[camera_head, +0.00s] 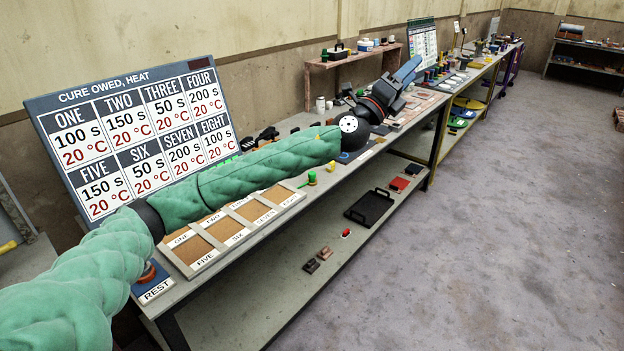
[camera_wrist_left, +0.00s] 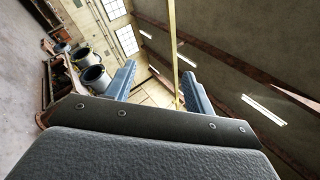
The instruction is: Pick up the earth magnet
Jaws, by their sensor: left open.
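I cannot pick out the earth magnet for certain among the small items in the head view. My left arm reaches from the lower left along the workbench (camera_head: 186,289). My left gripper (camera_head: 413,68) has blue fingers and is held above the far part of the bench, pointing up and to the right. In the left wrist view, the two fingers of this gripper (camera_wrist_left: 160,84) stand apart with nothing between them. They point toward the ceiling and windows. My arm hides part of the bench top. My right gripper is not in view.
A sign board (camera_head: 130,125) stands behind the bench. A tray with numbered compartments (camera_head: 204,263) lies near the front edge. The lower shelf holds a black tray (camera_head: 370,207) and small red and dark blocks. The floor (camera_head: 480,260) at the right is clear.

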